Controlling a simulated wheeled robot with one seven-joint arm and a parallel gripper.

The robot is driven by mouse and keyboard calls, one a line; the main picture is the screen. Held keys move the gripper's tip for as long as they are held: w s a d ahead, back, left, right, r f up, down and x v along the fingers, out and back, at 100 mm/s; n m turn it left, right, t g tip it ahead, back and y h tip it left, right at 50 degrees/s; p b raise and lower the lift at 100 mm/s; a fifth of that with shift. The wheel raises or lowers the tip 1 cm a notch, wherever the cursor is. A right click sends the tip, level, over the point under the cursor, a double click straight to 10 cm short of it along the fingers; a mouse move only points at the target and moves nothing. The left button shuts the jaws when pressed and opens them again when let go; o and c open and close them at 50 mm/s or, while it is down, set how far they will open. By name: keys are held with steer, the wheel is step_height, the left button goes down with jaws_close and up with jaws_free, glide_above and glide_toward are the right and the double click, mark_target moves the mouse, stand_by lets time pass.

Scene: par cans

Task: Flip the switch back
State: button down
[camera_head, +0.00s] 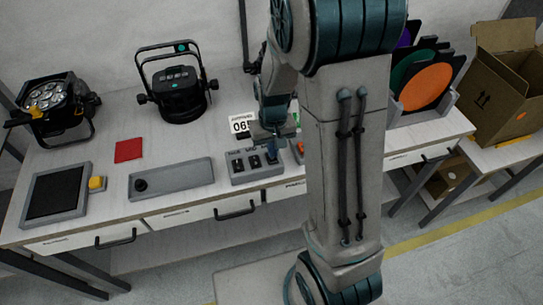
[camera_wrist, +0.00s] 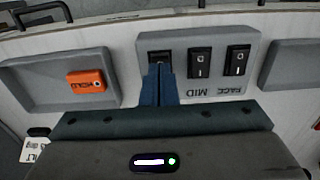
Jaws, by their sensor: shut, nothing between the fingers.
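A grey switch box (camera_wrist: 218,45) with three black rocker switches shows in the wrist view. The middle switch (camera_wrist: 199,62) has an upside-down label reading MID, and the right switch (camera_wrist: 238,60) one reading FACE. The left switch (camera_wrist: 159,54) is partly covered by my gripper (camera_wrist: 159,70), whose blue fingers are shut and empty. The fingertips are at or just over that switch; contact cannot be told. Any label below it is hidden. In the head view, the switch box (camera_head: 240,168) is on the table and my gripper (camera_head: 271,154) points down at its right end.
An orange block (camera_wrist: 86,81) lies in a grey tray (camera_wrist: 30,75) beside the box. A long grey tray (camera_head: 185,178), a red cloth (camera_head: 128,150), a framed black pad (camera_head: 55,193) and two stage lamps (camera_head: 176,92) (camera_head: 55,100) stand left. Colour filters (camera_head: 426,86) stand right.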

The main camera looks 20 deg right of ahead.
steer(key=shift+f+b, duration=0.8)
steer(key=shift+f, duration=0.1)
stand_by(0.8)
steer(key=shift+r+p, duration=2.65)
steer(key=shift+r, duration=0.85)
